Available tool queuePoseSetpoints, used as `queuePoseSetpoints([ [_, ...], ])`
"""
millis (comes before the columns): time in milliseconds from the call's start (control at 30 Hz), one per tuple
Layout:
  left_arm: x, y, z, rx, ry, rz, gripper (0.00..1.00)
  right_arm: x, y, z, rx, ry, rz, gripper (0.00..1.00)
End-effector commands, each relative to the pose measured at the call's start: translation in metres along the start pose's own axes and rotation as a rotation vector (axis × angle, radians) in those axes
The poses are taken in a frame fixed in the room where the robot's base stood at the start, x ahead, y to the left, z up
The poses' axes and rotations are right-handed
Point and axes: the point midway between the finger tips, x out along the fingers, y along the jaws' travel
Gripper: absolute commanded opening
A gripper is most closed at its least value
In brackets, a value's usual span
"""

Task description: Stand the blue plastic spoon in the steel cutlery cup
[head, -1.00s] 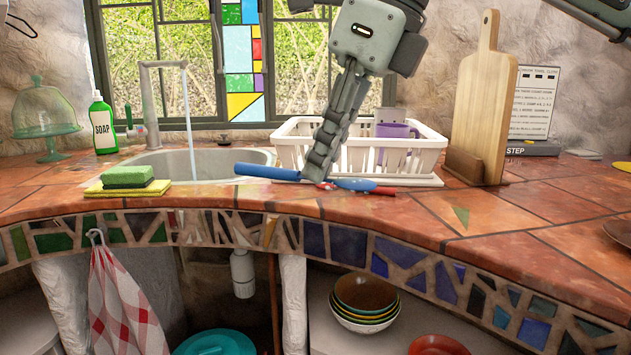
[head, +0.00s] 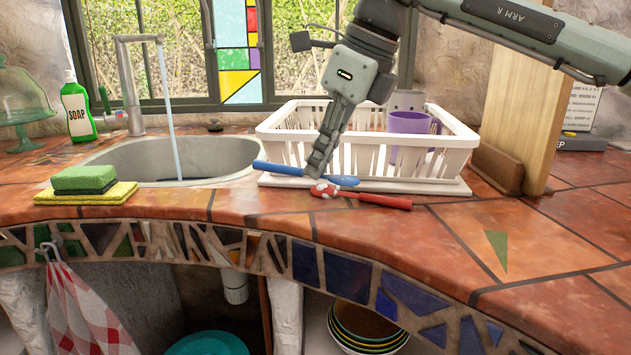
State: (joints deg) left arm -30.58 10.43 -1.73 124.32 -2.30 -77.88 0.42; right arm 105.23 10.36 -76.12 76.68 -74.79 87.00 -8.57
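The blue plastic spoon (head: 278,168) lies level at the front edge of the dish rack, its long end to the left and its other end showing right of my fingers. My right gripper (head: 320,166) points down at the spoon's middle, fingers seen edge-on and overlapping; whether they are shut on it I cannot tell. A grey metallic cup (head: 408,98), which looks like the steel cutlery cup, stands in the rack behind a purple mug (head: 410,122); its lower part is hidden. My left gripper is out of view.
A red-handled utensil with a red-and-white end (head: 375,199) lies just in front of the spoon. The white dish rack (head: 455,150) stands behind, with a wooden board (head: 524,110) to its right. The sink (head: 130,158) has running water. The right counter (head: 560,220) is clear.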

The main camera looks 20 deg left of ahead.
Motion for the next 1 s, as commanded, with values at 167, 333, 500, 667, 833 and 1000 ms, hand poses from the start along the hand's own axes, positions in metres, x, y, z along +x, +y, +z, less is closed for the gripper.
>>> queuePoseSetpoints([
  [167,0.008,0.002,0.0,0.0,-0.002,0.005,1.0,0.017,-0.018,0.009,0.0,0.0,0.0,0.0],
  [333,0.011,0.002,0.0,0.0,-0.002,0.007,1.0,0.027,-0.021,0.006,-0.001,0.001,0.0,0.0],
  [500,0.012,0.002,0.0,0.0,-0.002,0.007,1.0,0.05,-0.021,-0.004,0.0,0.0,0.0,0.0],
  [667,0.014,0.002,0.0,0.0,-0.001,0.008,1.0,0.058,-0.021,-0.007,-0.001,-0.001,-0.001,0.0],
  [833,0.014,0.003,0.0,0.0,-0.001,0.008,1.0,0.058,-0.021,-0.007,-0.001,-0.001,-0.001,0.0],
  [1000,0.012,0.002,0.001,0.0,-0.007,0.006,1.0,0.06,-0.021,-0.008,-0.001,0.0,-0.001,0.06],
])
